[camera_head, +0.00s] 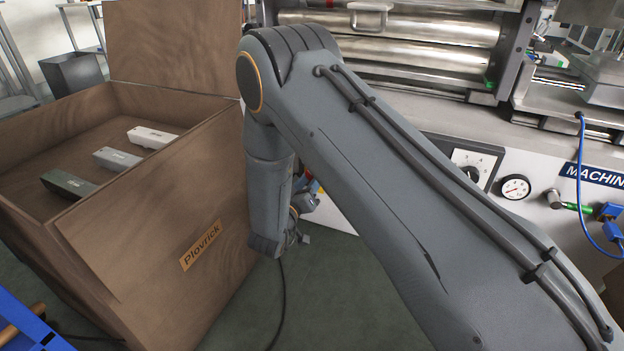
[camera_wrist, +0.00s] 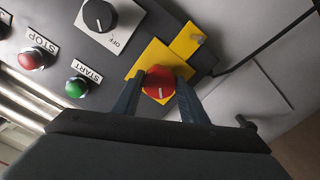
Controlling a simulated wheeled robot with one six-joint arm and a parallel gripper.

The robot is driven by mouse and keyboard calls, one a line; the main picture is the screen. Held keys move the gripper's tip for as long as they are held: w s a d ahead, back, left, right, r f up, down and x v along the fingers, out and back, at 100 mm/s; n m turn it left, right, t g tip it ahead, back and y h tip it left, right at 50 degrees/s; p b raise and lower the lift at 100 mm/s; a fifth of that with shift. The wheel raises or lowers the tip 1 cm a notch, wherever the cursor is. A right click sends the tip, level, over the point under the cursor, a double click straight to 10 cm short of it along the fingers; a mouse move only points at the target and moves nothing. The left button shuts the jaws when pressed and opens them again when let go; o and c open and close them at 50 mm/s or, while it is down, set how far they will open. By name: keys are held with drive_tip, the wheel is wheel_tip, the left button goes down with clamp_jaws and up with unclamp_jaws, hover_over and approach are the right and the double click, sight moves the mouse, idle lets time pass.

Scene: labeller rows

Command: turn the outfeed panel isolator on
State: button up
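The isolator is a red rotary knob (camera_wrist: 159,83) with a white mark, on a yellow plate (camera_wrist: 136,68) in the wrist view. The mark points toward the bottom of that picture. My gripper (camera_wrist: 159,86) has one dark finger on each side of the knob. The fingers look open, with small gaps between them and the knob; contact cannot be made out. In the head view my arm hides most of this spot; only a little red and yellow shows beside the wrist. No label for the red knob is readable.
Close by in the wrist view are a black knob (camera_wrist: 99,15) marked OFF, a green START button (camera_wrist: 76,87) and a red STOP button (camera_wrist: 31,59). A large brown box (camera_head: 150,240) holding several blocks stands left of my arm. A gauge (camera_head: 515,187) is at right.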

drive_tip(key=shift+m+p, duration=0.4)
drive_tip(key=shift+p, duration=0.05)
drive_tip(key=m+p, duration=0.3)
drive_tip(key=shift+r+m, duration=0.1)
drive_tip(key=shift+m, duration=0.3)
drive_tip(key=m+p, duration=0.3)
drive_tip(key=m, duration=0.1)
drive_tip(key=m+p, duration=0.4)
drive_tip(key=m, duration=0.5)
drive_tip(key=shift+a+p, duration=0.15)
drive_tip(key=shift+p, duration=0.25)
drive_tip(key=shift+m, duration=0.3)
drive_tip(key=o, duration=1)
drive_tip(key=shift+w, duration=0.1)
drive_tip(key=shift+o, duration=0.2)
